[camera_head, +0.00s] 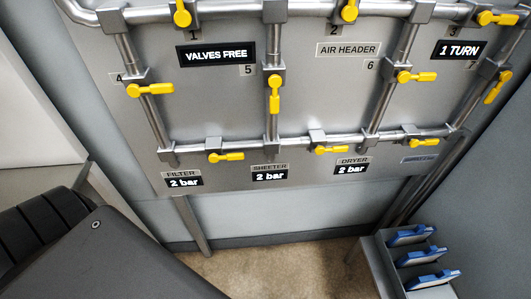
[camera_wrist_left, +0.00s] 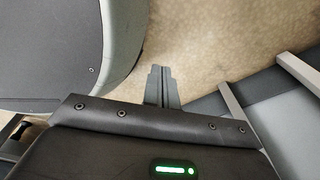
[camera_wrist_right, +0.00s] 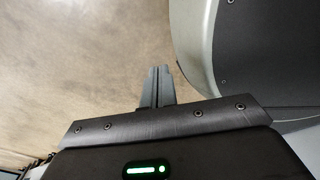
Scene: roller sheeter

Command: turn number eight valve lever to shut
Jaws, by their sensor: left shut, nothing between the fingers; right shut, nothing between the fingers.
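A grey panel (camera_head: 320,100) with metal pipes and yellow valve levers fills the upper head view. Number tags 1 to 7 show in its top and middle rows; I can read no tag 8. The bottom pipe carries a left lever (camera_head: 228,157), a middle lever (camera_head: 334,150) and a right lever (camera_head: 424,142), each lying roughly along the pipe. I cannot tell which is number eight. My left gripper (camera_wrist_left: 161,72) is shut and empty above the floor in the left wrist view. My right gripper (camera_wrist_right: 157,72) is shut and empty in the right wrist view. Neither shows in the head view.
Lever four (camera_head: 150,89) and lever six (camera_head: 417,77) lie across their pipes; lever five (camera_head: 275,98) lies along its pipe. Signs read "VALVES FREE" (camera_head: 216,54) and "1 TURN" (camera_head: 460,50). A grey rack (camera_head: 388,268) with blue-edged items stands lower right. Floor (camera_head: 285,272) is clear.

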